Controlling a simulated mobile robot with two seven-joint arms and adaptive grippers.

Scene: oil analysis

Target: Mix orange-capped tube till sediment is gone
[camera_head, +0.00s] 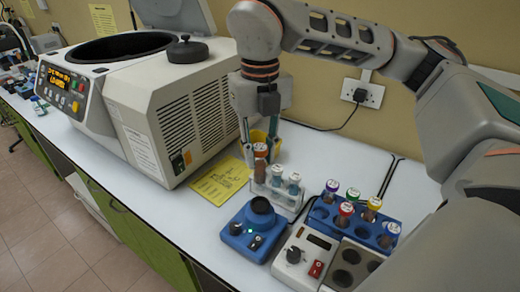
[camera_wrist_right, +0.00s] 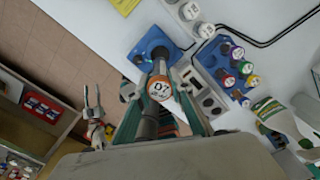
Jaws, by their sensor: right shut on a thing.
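The orange-capped tube (camera_head: 260,165) is held roughly upright in my right gripper (camera_head: 260,143), whose fingers are closed on it. In the right wrist view its cap (camera_wrist_right: 159,88) faces the camera, between the fingertips (camera_wrist_right: 160,100). The blue vortex mixer (camera_head: 250,230) stands on the bench with a dark round cup on top. In the wrist view the tube's far end lines up with the mixer (camera_wrist_right: 140,48); contact cannot be told. Sediment cannot be made out. What looks like my left gripper (camera_wrist_right: 93,118) hangs at the left of the wrist view, its opening unclear.
A clear rack (camera_head: 285,201) with pale-capped tubes stands behind the mixer. A blue rack (camera_head: 322,214) of colour-capped tubes and a white block device (camera_head: 308,250) are right of it. A large centrifuge (camera_head: 165,100) stands left.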

